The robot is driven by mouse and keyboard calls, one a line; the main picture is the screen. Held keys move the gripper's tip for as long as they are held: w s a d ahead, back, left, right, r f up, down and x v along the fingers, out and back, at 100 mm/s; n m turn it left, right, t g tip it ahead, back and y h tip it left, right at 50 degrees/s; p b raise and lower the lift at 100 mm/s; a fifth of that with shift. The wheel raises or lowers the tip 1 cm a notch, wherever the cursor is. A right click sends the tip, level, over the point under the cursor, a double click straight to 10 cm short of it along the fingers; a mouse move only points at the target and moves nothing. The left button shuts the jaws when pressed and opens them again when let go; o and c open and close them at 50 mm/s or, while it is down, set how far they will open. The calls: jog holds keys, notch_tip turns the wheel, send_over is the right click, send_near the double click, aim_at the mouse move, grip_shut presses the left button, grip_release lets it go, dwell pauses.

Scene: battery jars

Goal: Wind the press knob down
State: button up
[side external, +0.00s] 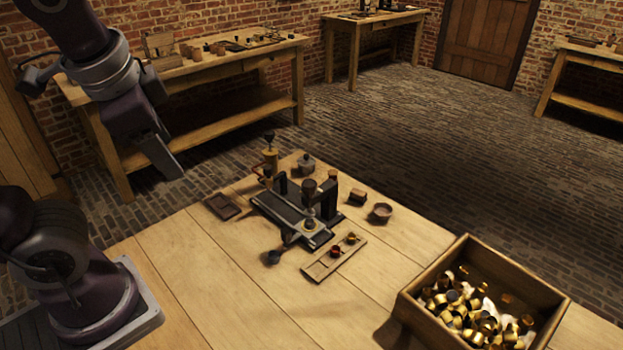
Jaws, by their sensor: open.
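The press (285,213) stands near the far end of the wooden work table, with a long dark base and dark uprights. A dark round knob (308,187) sits at the top of a vertical stem above the front end of the base. A small light disc shows on the base under the stem. My gripper (175,172) is up at the left, high above and well apart from the press, pointing down and to the right. It is empty. Its fingers are seen edge-on and the gap between them is hard to make out.
An open wooden crate (420,318) of brass pieces stands at front right. A narrow tray (318,270) with small red and yellow pieces lies before the press.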

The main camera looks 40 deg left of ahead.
jog(key=w+a+f+m+y, duration=0.2)
jog(key=w+a+m+y, duration=0.2)
jog(key=w+a+m, duration=0.15)
notch_tip(320, 180, up, 4)
jog(key=r+m+t+y, duration=0.1)
jog(key=m+t+y, duration=0.2)
jog(key=m+t, duration=1.35)
send_over(311, 181)
jog(key=s+d, duration=0.3)
jog(key=s, duration=0.1)
jog(key=m+g, duration=0.5)
jog(key=shift+n, duration=0.5)
jog(key=f, duration=2.6)
jog(key=shift+a+f, duration=0.15)
jog(key=shift+a, duration=0.15)
jog(key=x, duration=0.6)
jog(key=shift+w+a, duration=0.2)
jog(key=shift+w, duration=0.05)
jog(key=shift+w+a+f, duration=0.1)
jog(key=shift+w, duration=0.05)
grip_shut()
